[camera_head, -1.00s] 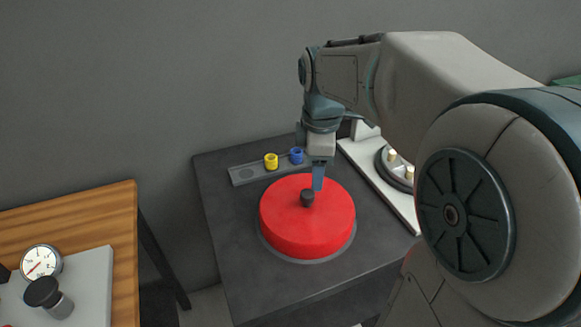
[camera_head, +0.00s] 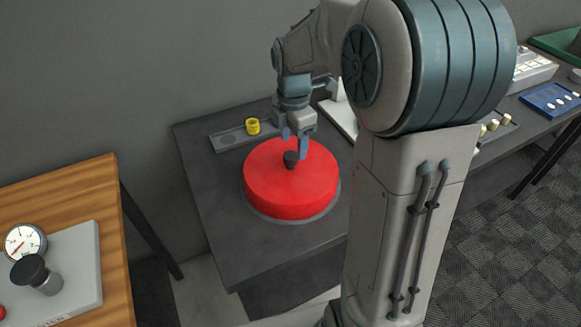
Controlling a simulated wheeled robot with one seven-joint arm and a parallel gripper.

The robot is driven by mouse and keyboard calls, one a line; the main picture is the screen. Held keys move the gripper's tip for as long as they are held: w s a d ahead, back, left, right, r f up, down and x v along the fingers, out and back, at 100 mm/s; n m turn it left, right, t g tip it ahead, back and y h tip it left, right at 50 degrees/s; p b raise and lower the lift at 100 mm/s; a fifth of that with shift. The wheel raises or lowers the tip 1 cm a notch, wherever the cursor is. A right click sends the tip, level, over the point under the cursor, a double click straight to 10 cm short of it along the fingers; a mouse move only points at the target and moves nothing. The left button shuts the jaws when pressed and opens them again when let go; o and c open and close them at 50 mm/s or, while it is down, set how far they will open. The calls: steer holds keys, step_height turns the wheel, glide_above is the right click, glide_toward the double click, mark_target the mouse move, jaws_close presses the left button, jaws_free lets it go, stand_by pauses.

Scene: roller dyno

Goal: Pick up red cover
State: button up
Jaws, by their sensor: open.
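One finger shows close to the knob's right side. I cannot tell whether it touches. My arm reaches in from the right and hides part of the table.
A grey strip (camera_head: 226,139) with a yellow cup (camera_head: 253,126) lies behind the cover. A wooden table (camera_head: 85,200) with a gauge (camera_head: 25,243) stands at the left. A blue panel (camera_head: 552,100) is at the far right. The dark table's front left is clear.

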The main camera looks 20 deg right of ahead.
mark_target(290, 154)
steer(key=shift+a+f+p, duration=0.15)
steer(key=shift+a+f, duration=0.05)
steer(key=shift+f, duration=1.15)
steer(key=shift+a+f+p, duration=0.15)
steer(key=shift+f, duration=1.15)
jaws_close()
